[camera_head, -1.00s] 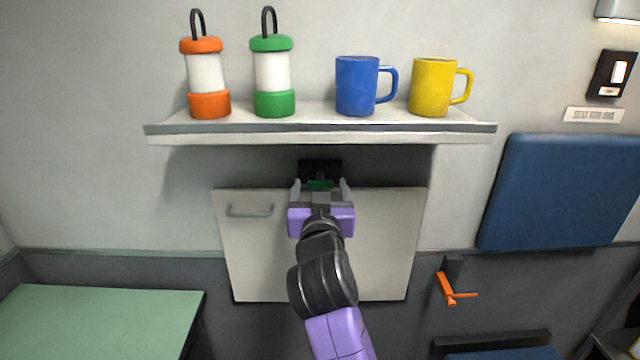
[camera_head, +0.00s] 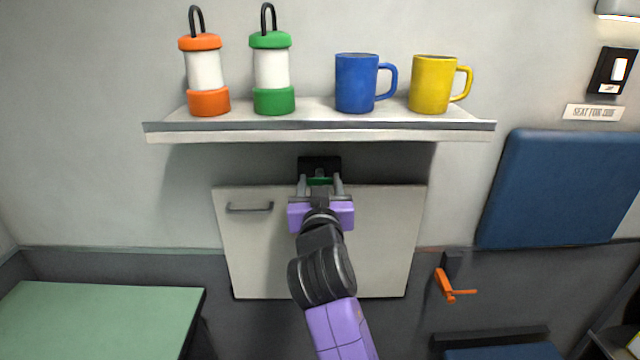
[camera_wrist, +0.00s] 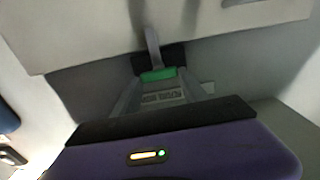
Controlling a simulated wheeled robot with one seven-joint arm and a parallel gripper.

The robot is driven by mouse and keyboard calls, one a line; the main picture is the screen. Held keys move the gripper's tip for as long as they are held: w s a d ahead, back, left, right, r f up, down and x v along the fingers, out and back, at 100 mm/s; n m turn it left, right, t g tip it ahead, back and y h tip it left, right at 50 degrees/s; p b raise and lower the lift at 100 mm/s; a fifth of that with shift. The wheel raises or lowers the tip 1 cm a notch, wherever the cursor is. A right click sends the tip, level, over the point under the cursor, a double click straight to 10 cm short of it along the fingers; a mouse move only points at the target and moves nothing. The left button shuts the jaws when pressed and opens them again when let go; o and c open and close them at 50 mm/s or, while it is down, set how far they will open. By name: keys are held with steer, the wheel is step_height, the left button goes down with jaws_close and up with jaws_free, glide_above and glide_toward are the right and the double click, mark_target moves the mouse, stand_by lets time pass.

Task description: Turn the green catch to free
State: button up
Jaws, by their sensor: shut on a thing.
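The green catch (camera_head: 321,181) sits on a dark mount (camera_head: 319,164) at the top edge of a pale folded panel (camera_head: 253,247), below the shelf. My gripper (camera_head: 320,184) reaches it from the front, with one finger on each side, and is shut on it. In the wrist view the green catch (camera_wrist: 158,74) shows as a short bar beyond my gripper's dark edge. Its far side and the exact finger contact are partly hidden. I cannot read its turned position clearly.
A shelf (camera_head: 320,135) juts out just above my gripper, holding an orange lantern (camera_head: 207,75), a green lantern (camera_head: 272,70), a blue mug (camera_head: 356,85) and a yellow mug (camera_head: 432,85). An orange crank (camera_head: 446,285) and blue padded seat back (camera_head: 560,190) are at right.

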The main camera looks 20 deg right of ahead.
steer(key=n+p, duration=0.1)
steer(key=n, duration=0.3)
steer(key=shift+a+r+p, duration=0.1)
steer(key=shift+a+p, duration=0.05)
steer(key=shift+p, duration=0.25)
steer(key=n+p, duration=0.2)
steer(key=n, duration=0.2)
steer(key=shift+a+n, duration=0.15)
steer(key=shift+n, duration=0.25)
steer(key=n+p, duration=0.2)
steer(key=n, duration=0.2)
steer(key=shift+f+p, duration=0.2)
steer(key=shift+p, duration=0.2)
steer(key=n, duration=0.1)
steer(key=n+p, duration=0.1)
steer(key=n, duration=0.1)
steer(key=n+p, duration=0.1)
steer(key=shift+a+f+n, duration=0.1)
steer(key=shift+f+n, duration=0.15)
steer(key=shift+n, duration=0.05)
steer(key=shift+f, duration=0.1)
steer(key=o, duration=1.4)
steer(key=shift+w, duration=0.1)
